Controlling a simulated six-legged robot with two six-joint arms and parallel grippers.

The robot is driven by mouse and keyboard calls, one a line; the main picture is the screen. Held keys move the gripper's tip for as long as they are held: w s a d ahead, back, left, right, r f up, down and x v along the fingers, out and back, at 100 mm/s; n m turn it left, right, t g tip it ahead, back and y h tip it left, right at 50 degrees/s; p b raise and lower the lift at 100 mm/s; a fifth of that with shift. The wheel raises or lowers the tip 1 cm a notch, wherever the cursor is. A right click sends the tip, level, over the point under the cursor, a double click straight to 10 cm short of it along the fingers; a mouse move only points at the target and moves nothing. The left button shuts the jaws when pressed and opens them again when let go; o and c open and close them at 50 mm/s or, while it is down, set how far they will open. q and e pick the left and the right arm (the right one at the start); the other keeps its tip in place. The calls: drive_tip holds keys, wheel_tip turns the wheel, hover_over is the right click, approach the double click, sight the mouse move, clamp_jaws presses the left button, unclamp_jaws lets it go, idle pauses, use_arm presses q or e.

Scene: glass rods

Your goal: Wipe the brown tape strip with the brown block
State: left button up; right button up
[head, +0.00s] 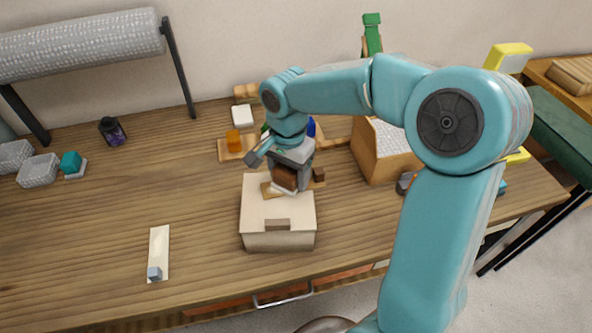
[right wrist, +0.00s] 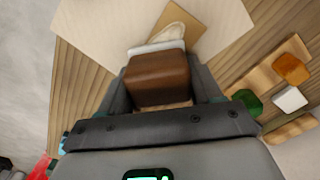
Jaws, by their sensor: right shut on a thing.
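My right gripper (head: 282,182) is shut on the brown block (head: 284,178), above the far part of a cream box (head: 278,215). In the right wrist view the brown block (right wrist: 157,79) sits between the two fingers, with a whitish layer (right wrist: 157,47) along its far edge. The brown tape strip (head: 268,190) lies on the box top, partly hidden by the gripper and block. It also shows in the right wrist view (right wrist: 193,22), with a pale oval patch beside the block. I cannot tell whether the block touches the strip. My left gripper is not in view.
A wooden tray with an orange piece (head: 233,140) stands behind the box. A wooden box (head: 380,160) is to the right. A pale strip with a blue-grey cube (head: 154,273) lies front left. The table between them is clear.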

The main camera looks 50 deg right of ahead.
sight(271, 183)
drive_tip(key=shift+w+a, duration=0.55)
drive_tip(key=shift+a, duration=0.3)
drive_tip(key=shift+w+a, duration=0.55)
drive_tip(key=shift+a, duration=0.3)
drive_tip(key=shift+w+a, duration=0.2)
drive_tip(key=shift+a, duration=0.25)
drive_tip(key=shift+w+a+f, duration=0.1)
drive_tip(key=shift+w+a, duration=0.5)
drive_tip(key=shift+a, duration=0.3)
drive_tip(key=shift+s, duration=0.1)
drive_tip(key=shift+d+r+p, duration=0.1)
drive_tip(key=shift+r+p, duration=2.4)
drive_tip(key=shift+r, duration=0.55)
drive_tip(key=shift+r, duration=0.1)
wheel_tip(271, 183, up, 3)
drive_tip(key=shift+f+p, duration=0.1)
drive_tip(key=shift+p, duration=1.1)
